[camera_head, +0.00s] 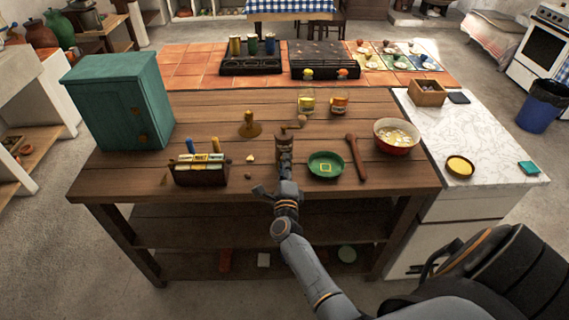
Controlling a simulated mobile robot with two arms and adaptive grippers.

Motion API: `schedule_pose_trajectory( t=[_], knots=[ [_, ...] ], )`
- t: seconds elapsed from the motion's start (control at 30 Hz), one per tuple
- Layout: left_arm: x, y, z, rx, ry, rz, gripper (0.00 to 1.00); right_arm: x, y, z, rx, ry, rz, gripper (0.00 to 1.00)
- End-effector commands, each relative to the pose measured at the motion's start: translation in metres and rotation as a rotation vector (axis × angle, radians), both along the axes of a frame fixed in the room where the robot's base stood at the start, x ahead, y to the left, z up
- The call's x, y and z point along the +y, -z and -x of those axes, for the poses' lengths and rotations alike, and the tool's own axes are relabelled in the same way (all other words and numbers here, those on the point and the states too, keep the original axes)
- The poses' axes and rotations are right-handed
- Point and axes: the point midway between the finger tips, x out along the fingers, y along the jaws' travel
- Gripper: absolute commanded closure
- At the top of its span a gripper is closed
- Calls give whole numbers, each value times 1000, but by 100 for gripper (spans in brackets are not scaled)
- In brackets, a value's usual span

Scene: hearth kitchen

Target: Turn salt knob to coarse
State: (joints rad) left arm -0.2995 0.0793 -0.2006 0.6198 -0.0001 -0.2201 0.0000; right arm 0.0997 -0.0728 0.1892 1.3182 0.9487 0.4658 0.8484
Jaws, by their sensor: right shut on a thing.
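A small brown wooden mill (282,141) with a crank stands on the brown wooden worktop, near the middle. The crank's knob (302,118) points to the upper right. My right gripper (285,161) is at the front of the mill, low down, and is shut on a small part there, which looks like the salt knob. The fingers hide the knob, so its setting and any coarse mark cannot be read. My left gripper is not in view.
A green dish (326,165) and a wooden rolling pin (356,157) lie right of the mill. A dark box of cards (201,176) and a brass bell-shaped object (249,127) are to the left. A teal cabinet (118,103) stands at the left end. Two jars (307,103) stand behind.

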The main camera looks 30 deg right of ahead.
Motion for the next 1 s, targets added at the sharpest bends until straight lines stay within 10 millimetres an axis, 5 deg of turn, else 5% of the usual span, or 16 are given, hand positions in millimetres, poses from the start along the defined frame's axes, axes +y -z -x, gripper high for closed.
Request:
schedule_pose_trajectory(
  t=[0.87,0.9,1.0],
  knots=[
    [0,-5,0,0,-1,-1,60,0,1,0,84,0,136,100],
    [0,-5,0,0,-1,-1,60,0,1,0,84,0,136,73],
    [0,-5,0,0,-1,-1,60,0,1,0,84,0,136,54]
  ],
)
